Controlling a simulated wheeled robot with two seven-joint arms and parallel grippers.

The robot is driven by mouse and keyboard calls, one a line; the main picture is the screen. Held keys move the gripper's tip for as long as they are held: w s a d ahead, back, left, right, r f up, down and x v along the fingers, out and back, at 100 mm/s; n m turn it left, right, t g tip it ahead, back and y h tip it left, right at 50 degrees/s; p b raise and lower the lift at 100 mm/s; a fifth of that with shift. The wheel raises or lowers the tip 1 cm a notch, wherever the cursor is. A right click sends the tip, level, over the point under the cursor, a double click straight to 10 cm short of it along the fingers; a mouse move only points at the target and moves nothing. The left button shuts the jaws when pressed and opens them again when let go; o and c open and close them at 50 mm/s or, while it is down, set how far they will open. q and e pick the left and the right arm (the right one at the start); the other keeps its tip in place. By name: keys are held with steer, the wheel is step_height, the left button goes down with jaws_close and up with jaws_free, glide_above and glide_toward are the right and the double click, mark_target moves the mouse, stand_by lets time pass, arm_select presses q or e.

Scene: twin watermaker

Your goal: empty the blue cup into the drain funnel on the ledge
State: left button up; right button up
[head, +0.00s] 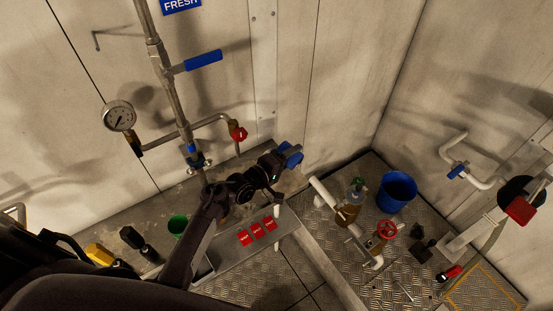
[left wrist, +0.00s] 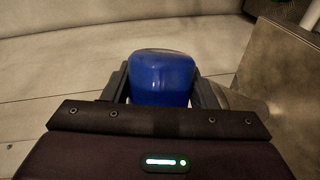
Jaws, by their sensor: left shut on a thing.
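The blue cup (head: 291,155) is between the fingers of my left gripper (head: 279,161), above the back ledge (head: 296,180) near the wall. In the left wrist view the cup (left wrist: 162,78) sits between the two dark fingers, which press on its sides. The cup looks tilted in the head view; its opening and contents cannot be made out. The drain funnel is not clearly seen in the head view. A grey, rounded metal shape (left wrist: 244,101) right of the cup in the left wrist view may be part of it. My right gripper is not in view.
A green cup (head: 178,225) stands on the ledge at left. A gauge (head: 119,116), a red valve (head: 238,133) and a blue lever (head: 203,60) are on wall pipes. A blue bucket (head: 396,192) stands right.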

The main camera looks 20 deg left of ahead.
arm_select(q)
steer(key=shift+w+a+r+n+h+p, duration=0.1)
steer(key=shift+a+r+n+h+p, duration=0.3)
steer(key=shift+n, duration=0.45)
steer(key=shift+w+a+r+n+p, duration=0.1)
steer(key=shift+r+n+p, duration=0.2)
steer(key=shift+n+p, duration=0.45)
stand_by(0.9)
stand_by(0.8)
